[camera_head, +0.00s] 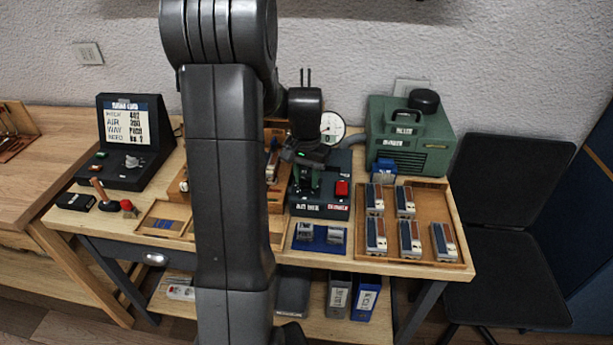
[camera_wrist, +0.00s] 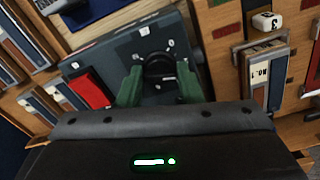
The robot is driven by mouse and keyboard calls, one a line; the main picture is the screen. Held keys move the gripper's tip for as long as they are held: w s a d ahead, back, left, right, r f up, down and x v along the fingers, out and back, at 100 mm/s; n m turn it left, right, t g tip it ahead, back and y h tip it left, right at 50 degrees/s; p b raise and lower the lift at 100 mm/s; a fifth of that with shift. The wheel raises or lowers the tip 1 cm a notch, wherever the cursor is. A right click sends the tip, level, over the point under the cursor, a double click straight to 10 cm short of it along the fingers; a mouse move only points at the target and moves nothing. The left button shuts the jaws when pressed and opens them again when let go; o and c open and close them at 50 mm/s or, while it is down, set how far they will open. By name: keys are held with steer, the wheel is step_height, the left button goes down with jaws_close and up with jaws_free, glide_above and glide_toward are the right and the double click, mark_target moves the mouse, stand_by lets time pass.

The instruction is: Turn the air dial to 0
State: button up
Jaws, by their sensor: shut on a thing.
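The air dial (camera_wrist: 159,66) is a round black knob on top of a dark box (camera_wrist: 112,50), seen in the wrist view with small white marks around it. My gripper (camera_wrist: 160,84) has its two green fingers on either side of the dial and is shut on it. In the head view my gripper (camera_head: 306,180) points down onto the same dark box (camera_head: 318,209), and its fingers and my wrist hide the dial. I cannot read which mark the dial points to.
A red button (camera_wrist: 91,88) sits beside the dial on the box. A round white gauge (camera_head: 333,127) stands behind it. A green machine (camera_head: 408,140) is at the back right. A wooden tray (camera_head: 429,195) with several small blocks lies right of the box.

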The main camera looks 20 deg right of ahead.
mark_target(307, 179)
steer(key=n, duration=1.2)
stand_by(0.7)
steer(key=o, duration=1)
steer(key=shift+c, duration=0.2)
step_height(307, 179, up, 14)
steer(key=shift+f, duration=0.15)
step_height(307, 179, down, 14)
steer(key=shift+r, duration=0.15)
